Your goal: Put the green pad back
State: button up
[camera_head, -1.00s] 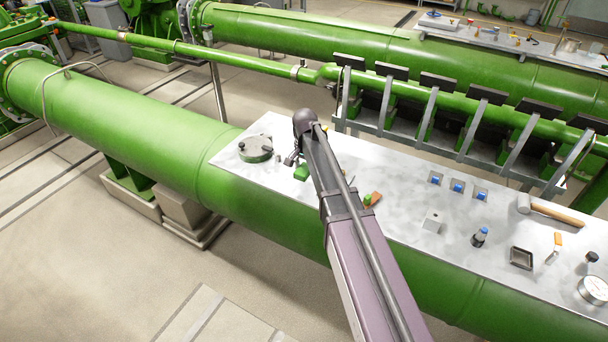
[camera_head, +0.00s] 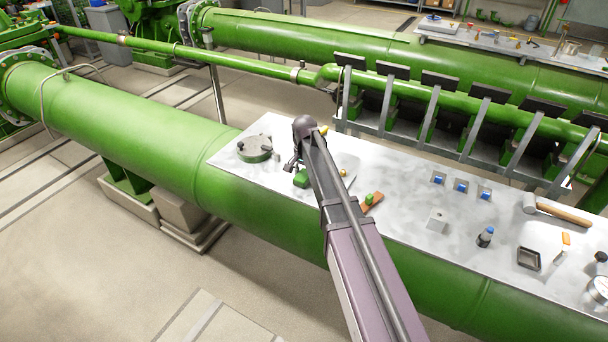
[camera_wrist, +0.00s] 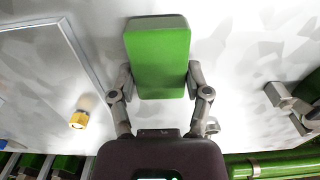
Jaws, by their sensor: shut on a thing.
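The green pad (camera_wrist: 158,62) is a flat rectangular block with a darker edge. My gripper (camera_wrist: 160,85) is shut on it, with one finger on each long side in the wrist view. The pad (camera_head: 302,179) also shows in the head view, beside my arm near the left end of the white-grey tabletop. My gripper (camera_head: 296,164) is partly hidden there by my arm. I cannot tell whether the pad touches the surface.
A round grey-green fixture (camera_head: 254,148) stands left of the gripper. A yellow-capped piece (camera_wrist: 80,118) and a thin-rimmed panel (camera_wrist: 72,40) lie on the other side. A brown block with a green knob (camera_head: 371,201), blue pieces (camera_head: 460,187) and a hammer (camera_head: 555,212) lie further right.

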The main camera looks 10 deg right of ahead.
aim_at(305, 174)
jog(key=shift+f, duration=0.15)
jog(key=o, duration=1.3)
jog(key=shift+r, duration=0.25)
notch_tip(305, 174, up, 12)
jog(key=p, duration=1.2)
jog(key=shift+s, duration=0.15)
jog(key=s+d+n, duration=0.2)
jog(key=s, duration=0.6)
jog(key=s+d+n, duration=0.2)
jog(key=s, duration=0.6)
jog(key=s+d+n, duration=0.2)
jog(key=s+n, duration=0.1)
jog(key=s, duration=0.6)
jog(key=shift+d, duration=0.4)
